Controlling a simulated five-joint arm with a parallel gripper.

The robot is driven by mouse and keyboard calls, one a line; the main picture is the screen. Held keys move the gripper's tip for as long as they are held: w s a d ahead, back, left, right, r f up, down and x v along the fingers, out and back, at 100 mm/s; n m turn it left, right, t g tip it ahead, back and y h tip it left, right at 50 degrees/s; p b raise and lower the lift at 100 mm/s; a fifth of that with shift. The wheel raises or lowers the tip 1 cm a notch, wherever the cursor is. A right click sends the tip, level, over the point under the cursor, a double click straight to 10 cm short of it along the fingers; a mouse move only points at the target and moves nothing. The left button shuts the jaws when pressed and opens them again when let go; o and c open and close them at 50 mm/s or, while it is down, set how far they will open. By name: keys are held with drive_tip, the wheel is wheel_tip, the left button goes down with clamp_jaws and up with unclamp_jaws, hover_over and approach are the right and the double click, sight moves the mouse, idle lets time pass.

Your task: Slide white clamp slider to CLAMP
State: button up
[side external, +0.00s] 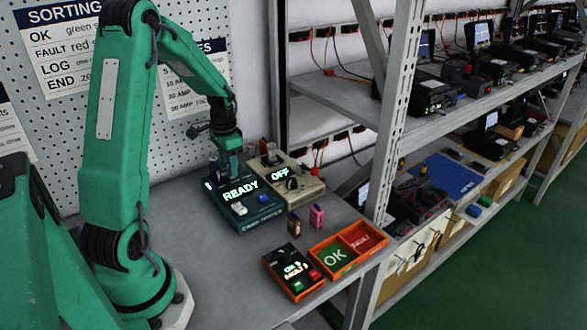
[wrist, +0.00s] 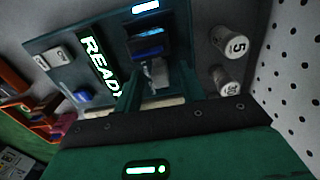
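The teal tester box (side external: 262,215) stands on the bench with a lit READY display (side external: 240,190). In the side view a white control (side external: 239,209) sits on its front left, beside a blue button (side external: 264,198). In the wrist view the white control (wrist: 52,57) and blue button (wrist: 82,97) lie left of my fingers. Which white part is the clamp slider is unclear. My gripper (wrist: 158,82) is over the box's rear part, fingers apart, with a dark blue socket (wrist: 148,42) and a small grey metal part (wrist: 161,72) beyond them. Contact cannot be told.
A beige box (side external: 307,188) reading OFF stands behind the teal box. Cylinders marked with numbers (wrist: 229,42) stand to the right in the wrist view. An orange OK/FAULT tray (side external: 318,250), a black-and-orange unit (side external: 285,284) and two small blocks (side external: 316,216) are on the bench.

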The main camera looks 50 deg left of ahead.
drive_tip(key=shift+r, duration=3.2)
drive_tip(key=shift+d+r, duration=0.2)
drive_tip(key=shift+d, duration=0.05)
drive_tip(key=s+d+r+t, duration=0.2)
drive_tip(key=s+d+r, duration=0.1)
drive_tip(key=d, duration=0.5)
drive_tip(key=s+d+r+t, duration=0.1)
drive_tip(key=s+d+r, duration=0.2)
drive_tip(key=d, duration=0.6)
drive_tip(key=s+d+r+t, duration=0.2)
drive_tip(key=s+d+r, duration=0.2)
drive_tip(key=d, duration=0.5)
drive_tip(key=shift+r+t, duration=0.3)
drive_tip(key=shift+r, duration=0.6)
